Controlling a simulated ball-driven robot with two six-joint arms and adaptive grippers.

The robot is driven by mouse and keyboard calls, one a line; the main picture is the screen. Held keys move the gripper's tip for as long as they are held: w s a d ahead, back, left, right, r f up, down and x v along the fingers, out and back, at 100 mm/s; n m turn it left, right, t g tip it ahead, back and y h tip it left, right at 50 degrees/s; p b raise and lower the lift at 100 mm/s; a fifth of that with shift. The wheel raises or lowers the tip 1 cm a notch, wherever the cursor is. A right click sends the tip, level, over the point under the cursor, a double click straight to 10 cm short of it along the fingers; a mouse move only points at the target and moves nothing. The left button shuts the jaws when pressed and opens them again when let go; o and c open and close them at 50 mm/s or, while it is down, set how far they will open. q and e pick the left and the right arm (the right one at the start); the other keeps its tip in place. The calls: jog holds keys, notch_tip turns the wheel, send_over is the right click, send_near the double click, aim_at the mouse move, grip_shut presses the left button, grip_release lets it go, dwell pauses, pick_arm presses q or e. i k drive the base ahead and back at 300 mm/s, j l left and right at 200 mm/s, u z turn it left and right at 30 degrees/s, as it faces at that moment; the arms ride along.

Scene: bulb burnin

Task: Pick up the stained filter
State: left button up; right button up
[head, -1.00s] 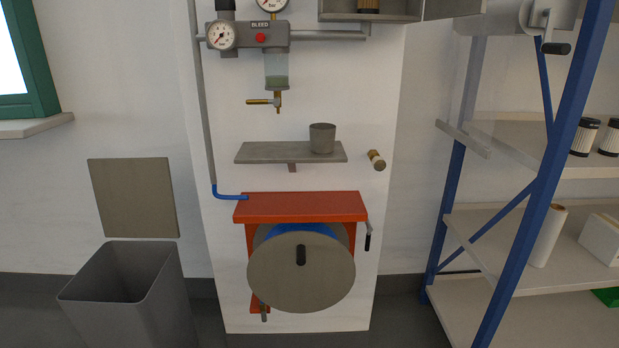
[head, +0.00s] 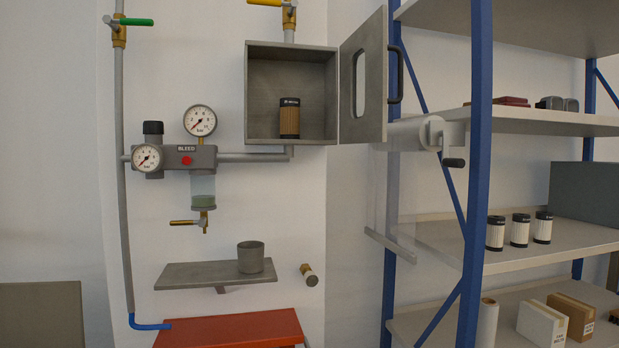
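A brown, stained-looking filter (head: 289,121) with a black top cap stands upright inside a grey metal box (head: 262,52) on the wall panel. The box's door (head: 362,80), with a slot window and dark handle, is swung open to the right. Several paler, cream filters with black caps, one of them the left filter (head: 495,234), stand on a shelf at the right. Neither of my grippers shows in the head view.
Below the box are pressure gauges (head: 200,121), a drain bowl (head: 204,190), and a small wall shelf (head: 200,274) bearing a grey cup (head: 250,257). A blue-posted rack (head: 478,150) stands at the right. Pipes with green- and yellow-handled valves run above.

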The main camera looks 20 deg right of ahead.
aim_at(289, 107)
jog(key=i+l+u, duration=0.1)
jog(key=l, duration=0.4)
jog(key=i+l+u, duration=0.1)
jog(key=l, duration=0.4)
jog(key=i+l+u, duration=0.1)
jog(key=l, duration=0.4)
jog(key=i+l+u, duration=0.1)
jog(key=l, duration=0.45)
jog(key=i+j, duration=0.1)
jog(key=j, duration=0.25)
jog(key=i+j+z, duration=0.15)
jog(key=j, duration=0.5)
